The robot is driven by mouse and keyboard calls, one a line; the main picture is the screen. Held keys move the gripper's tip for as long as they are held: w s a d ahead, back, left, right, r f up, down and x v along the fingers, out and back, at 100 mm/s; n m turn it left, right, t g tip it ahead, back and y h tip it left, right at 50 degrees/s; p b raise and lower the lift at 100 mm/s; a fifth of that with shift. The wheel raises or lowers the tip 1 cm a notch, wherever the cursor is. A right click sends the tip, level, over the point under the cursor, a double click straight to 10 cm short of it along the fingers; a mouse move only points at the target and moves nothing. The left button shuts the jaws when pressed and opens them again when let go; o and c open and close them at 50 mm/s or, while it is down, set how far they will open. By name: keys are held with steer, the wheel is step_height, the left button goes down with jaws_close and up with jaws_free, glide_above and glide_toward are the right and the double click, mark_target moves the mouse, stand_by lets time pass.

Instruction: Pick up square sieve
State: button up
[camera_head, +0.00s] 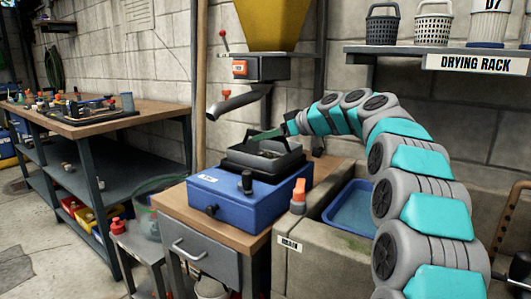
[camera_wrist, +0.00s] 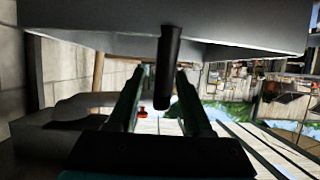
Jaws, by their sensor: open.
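The square sieve (camera_head: 270,163) is a dark grey, shallow square tray. It sits on top of a blue machine (camera_head: 238,205) on the wooden-topped bench, under the spout. My gripper (camera_head: 268,135) reaches in from the right, over the sieve's back edge. In the wrist view, the underside or side of a grey box-like thing, likely the sieve, fills the top. A dark handle-like bar (camera_wrist: 168,70) hangs from it between my two green fingers. The fingers (camera_wrist: 158,88) are apart, with gaps on both sides of the bar. Contact is not visible.
A yellow hopper (camera_head: 272,25) with a grey spout (camera_head: 238,102) hangs above the machine. An orange-capped bottle (camera_head: 298,196) stands at the sink's edge. A sink with a blue basin (camera_head: 350,207) is to the right. The drying rack (camera_head: 480,62) holds buckets above.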

steer(key=shift+w+a+f, duration=0.1)
steer(key=shift+w+a, duration=0.05)
steer(key=shift+a, duration=0.05)
jaws_close()
stand_by(1.3)
